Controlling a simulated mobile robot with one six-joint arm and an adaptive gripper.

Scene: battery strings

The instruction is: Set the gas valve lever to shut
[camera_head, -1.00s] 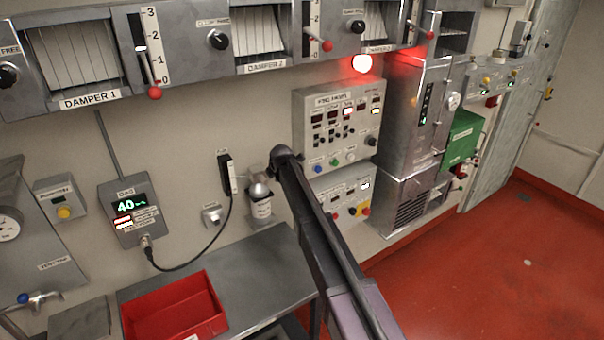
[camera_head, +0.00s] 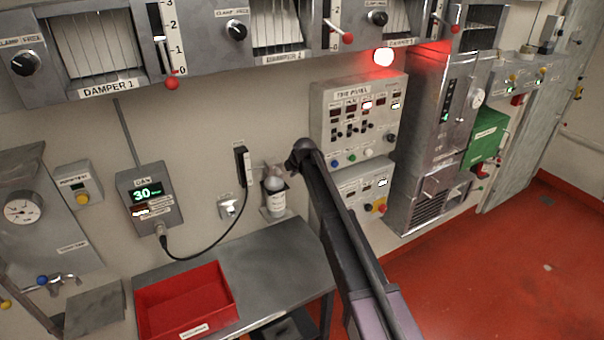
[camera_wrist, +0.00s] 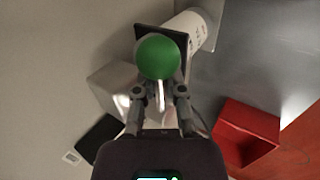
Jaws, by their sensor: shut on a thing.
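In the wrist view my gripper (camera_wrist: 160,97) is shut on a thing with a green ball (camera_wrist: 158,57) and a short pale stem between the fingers. I cannot tell whether it is loose or fixed to something. In the head view my arm hides the gripper and this thing. The gas box (camera_head: 150,195) on the wall reads 30. At the lower left is a pipe fitting with a blue knob (camera_head: 43,281), with a yellow end (camera_head: 5,303) at the picture's edge. No lever is clearly labelled as the gas valve.
A red bin (camera_head: 185,303) stands on the grey bench (camera_head: 285,250). A white bottle (camera_head: 276,198) hangs on the wall beside my arm. A black cable (camera_head: 205,257) loops from the gas box. A red lamp (camera_head: 383,56) glows. The red floor (camera_head: 500,270) at right is clear.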

